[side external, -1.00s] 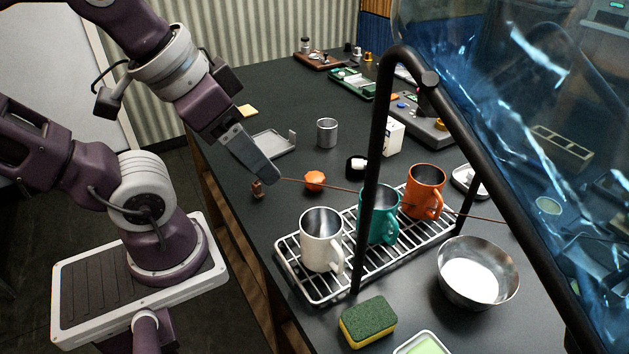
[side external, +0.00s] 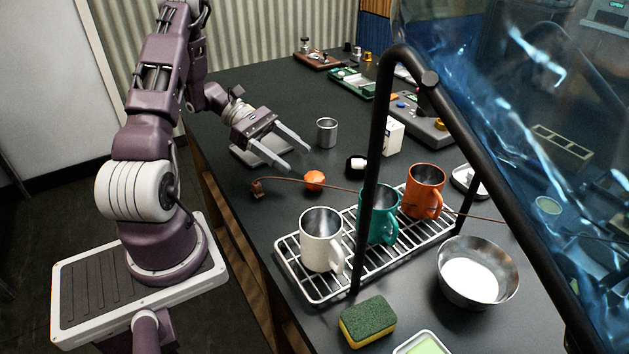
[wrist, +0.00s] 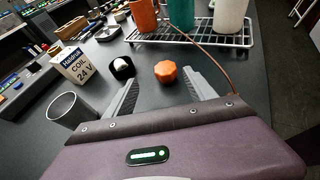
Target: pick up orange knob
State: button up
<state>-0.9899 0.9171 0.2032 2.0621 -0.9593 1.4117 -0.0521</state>
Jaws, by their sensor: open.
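In the wrist view the knob (wrist: 166,71) shows beyond and between the fingertips of my gripper (wrist: 160,78). Nothing touches the knob.
A thin brown cable (side external: 281,179) runs close by the knob toward the rack (side external: 335,290), which holds white, teal and orange mugs. A metal cup (side external: 327,132), a small black-and-white part (side external: 356,163) and a white box (side external: 393,137) stand nearby.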

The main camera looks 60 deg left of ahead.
aim_at(312, 175)
jog(key=x, duration=0.3)
jog(key=s+x, duration=0.1)
jog(key=x, duration=0.2)
jog(key=shift+w+d+f, duration=0.1)
jog(key=shift+d, duration=0.2)
grip_shut()
